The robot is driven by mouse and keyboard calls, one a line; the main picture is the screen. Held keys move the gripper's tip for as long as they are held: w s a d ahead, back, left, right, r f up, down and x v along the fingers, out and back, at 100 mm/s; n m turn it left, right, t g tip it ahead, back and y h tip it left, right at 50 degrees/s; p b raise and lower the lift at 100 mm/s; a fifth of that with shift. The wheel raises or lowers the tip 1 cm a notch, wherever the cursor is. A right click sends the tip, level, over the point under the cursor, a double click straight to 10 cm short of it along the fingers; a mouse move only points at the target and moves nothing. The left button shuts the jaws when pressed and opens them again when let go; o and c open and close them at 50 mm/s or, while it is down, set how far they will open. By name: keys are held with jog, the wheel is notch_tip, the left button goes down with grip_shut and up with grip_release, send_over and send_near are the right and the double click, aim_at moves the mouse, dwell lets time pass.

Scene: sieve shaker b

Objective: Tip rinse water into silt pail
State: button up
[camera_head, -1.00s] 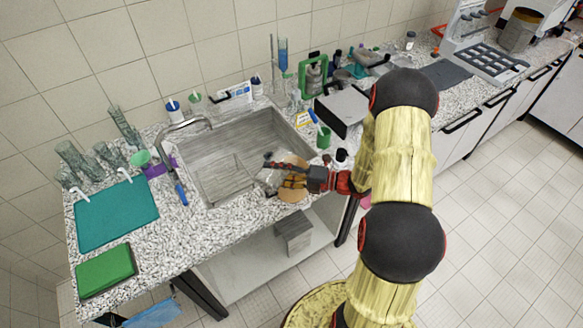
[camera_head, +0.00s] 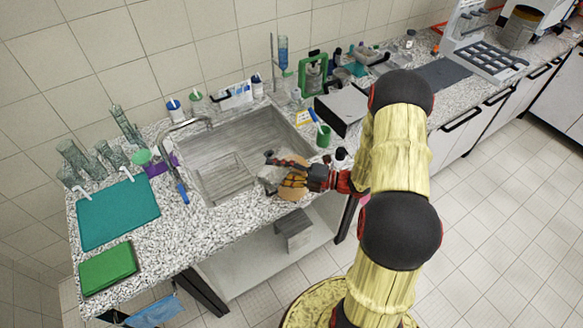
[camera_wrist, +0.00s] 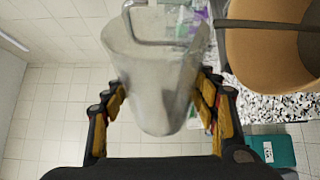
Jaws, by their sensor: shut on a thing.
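My gripper (camera_head: 283,171) is shut on a pale grey, see-through vessel (camera_wrist: 155,75), with a finger on each side of it in the wrist view. In the head view the vessel (camera_head: 269,174) is small and partly covered by the fingers, above the front right edge of the sink. A tan pail (camera_wrist: 270,60) with a dark bar across its mouth is right beside the vessel in the wrist view. In the head view the pail (camera_head: 290,193) is mostly hidden behind my gripper. I cannot tell the water in the vessel.
The steel sink (camera_head: 225,143) has a wire rack (camera_head: 222,180) in it and a tap (camera_head: 185,125) at its left. A teal mat (camera_head: 117,212) and glassware are on the left counter.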

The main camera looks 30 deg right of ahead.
jog(key=shift+d+m, duration=0.1)
jog(key=shift+m, duration=0.2)
jog(key=shift+w+d+r+m+t+y+p, duration=0.15)
jog(key=shift+d+r+m+t+y+p, duration=0.25)
jog(key=shift+m+p, duration=0.7)
dwell(0.6)
jog(key=shift+n, duration=0.3)
